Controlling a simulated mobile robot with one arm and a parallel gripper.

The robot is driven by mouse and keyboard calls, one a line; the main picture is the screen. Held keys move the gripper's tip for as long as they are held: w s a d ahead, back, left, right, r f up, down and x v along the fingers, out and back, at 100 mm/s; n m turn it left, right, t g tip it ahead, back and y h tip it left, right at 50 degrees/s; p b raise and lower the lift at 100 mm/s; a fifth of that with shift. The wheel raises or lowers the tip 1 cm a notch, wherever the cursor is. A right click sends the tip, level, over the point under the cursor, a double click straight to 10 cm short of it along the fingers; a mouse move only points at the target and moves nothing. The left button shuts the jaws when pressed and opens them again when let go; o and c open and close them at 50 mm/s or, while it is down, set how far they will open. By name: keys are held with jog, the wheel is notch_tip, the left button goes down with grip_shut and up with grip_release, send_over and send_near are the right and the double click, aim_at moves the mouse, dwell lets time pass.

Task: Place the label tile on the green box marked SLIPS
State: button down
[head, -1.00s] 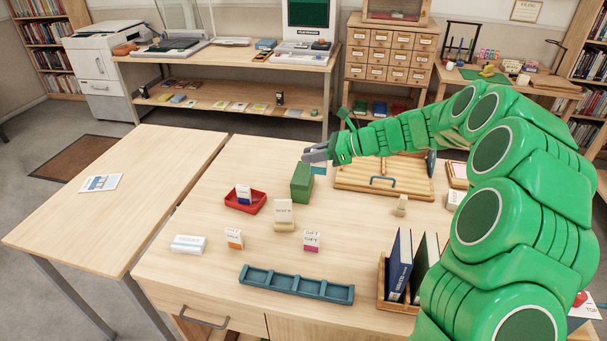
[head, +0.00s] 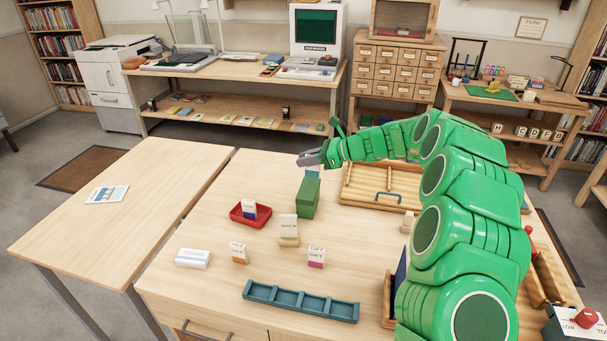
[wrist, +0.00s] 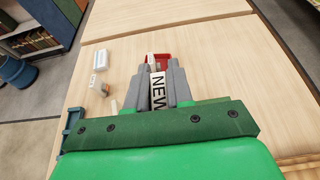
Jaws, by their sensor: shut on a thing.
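A green box (head: 309,196) stands upright on the main table in the head view; I cannot read any marking on it. My gripper (head: 312,158) is above and behind the box in that picture, apart from it. In the wrist view my gripper (wrist: 158,80) is shut on a white tile (wrist: 158,95) with the black letters NEW. The tile sits between the two grey fingers, partly hidden by them. I cannot make out the tile clearly in the head view.
A red tray (head: 250,218) with a small box, a card holder (head: 289,232), small boxes and a blue divided tray (head: 300,302) stand in front of the green box. The side table (head: 125,205) is mostly clear.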

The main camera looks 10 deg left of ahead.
jog(key=shift+w+a+f, duration=0.4)
jog(key=shift+w+f, duration=0.5)
jog(key=shift+f, duration=0.25)
jog(key=shift+w+a+f, duration=0.45)
jog(key=shift+w+f, duration=0.5)
jog(key=shift+f, duration=0.15)
jog(key=shift+w+a+f, duration=0.4)
jog(key=shift+w+f, duration=0.5)
jog(key=shift+f, duration=1.65)
jog(key=shift+f, duration=0.1)
jog(key=c, duration=1)
grip_release()
jog(key=shift+d+r, duration=0.2)
jog(key=shift+d, duration=0.05)
jog(key=v, duration=1.1)
jog(key=shift+d, duration=0.25)
